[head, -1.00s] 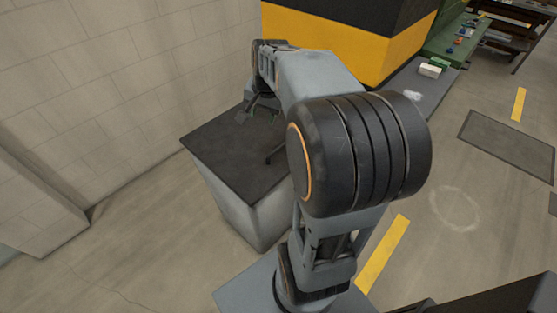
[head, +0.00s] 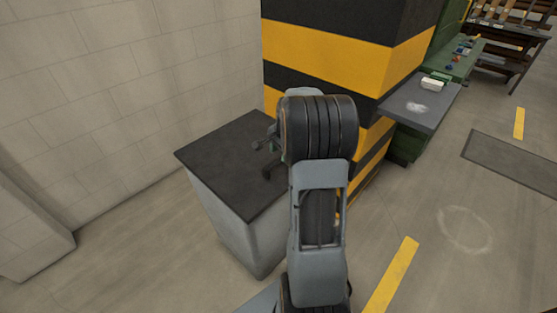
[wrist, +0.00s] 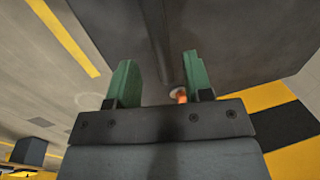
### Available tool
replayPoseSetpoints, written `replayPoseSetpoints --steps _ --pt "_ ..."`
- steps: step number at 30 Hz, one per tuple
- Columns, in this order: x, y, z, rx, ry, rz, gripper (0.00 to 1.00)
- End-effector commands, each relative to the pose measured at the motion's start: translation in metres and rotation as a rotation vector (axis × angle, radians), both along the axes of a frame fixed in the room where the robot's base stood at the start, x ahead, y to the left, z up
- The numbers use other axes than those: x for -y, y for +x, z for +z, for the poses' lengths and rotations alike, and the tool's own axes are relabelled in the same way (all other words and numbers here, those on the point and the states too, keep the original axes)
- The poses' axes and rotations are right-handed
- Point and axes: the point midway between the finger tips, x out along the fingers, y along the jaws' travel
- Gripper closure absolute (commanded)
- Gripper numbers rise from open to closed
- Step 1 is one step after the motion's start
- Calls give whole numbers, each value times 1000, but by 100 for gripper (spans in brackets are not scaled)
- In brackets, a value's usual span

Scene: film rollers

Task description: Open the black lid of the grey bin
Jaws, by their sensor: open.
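The grey bin (head: 240,232) stands by the wall in the head view. Its flat black lid (head: 222,150) lies level on top and looks closed. A small dark piece (head: 267,172) shows near the lid's right edge; I cannot tell whether it is a handle. My gripper (head: 264,143) is over the lid's far right part, partly hidden by my arm. In the wrist view my gripper (wrist: 157,72) has its two green fingers apart, nothing held between them. A dark surface (wrist: 240,45) with a darker strip lies beyond them. I cannot tell whether the fingers touch it.
A black and yellow striped pillar (head: 335,45) stands right behind the bin, close to my arm. The pale block wall (head: 130,70) is on the left. A grey bench (head: 420,103) is at the right.

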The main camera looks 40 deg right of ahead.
Motion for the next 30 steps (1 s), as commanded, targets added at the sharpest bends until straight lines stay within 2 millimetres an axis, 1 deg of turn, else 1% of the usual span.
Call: replayPoseSetpoints --steps 1,7,12,21,30 --pt "-1 1 -9 -2 1 0 54" --pt "-1 5 -27 -1 0 1 54" --pt "-1 7 -33 0 -1 2 54" --pt "-2 7 -34 1 -1 1 55" --pt "-2 7 -34 0 -1 1 83"
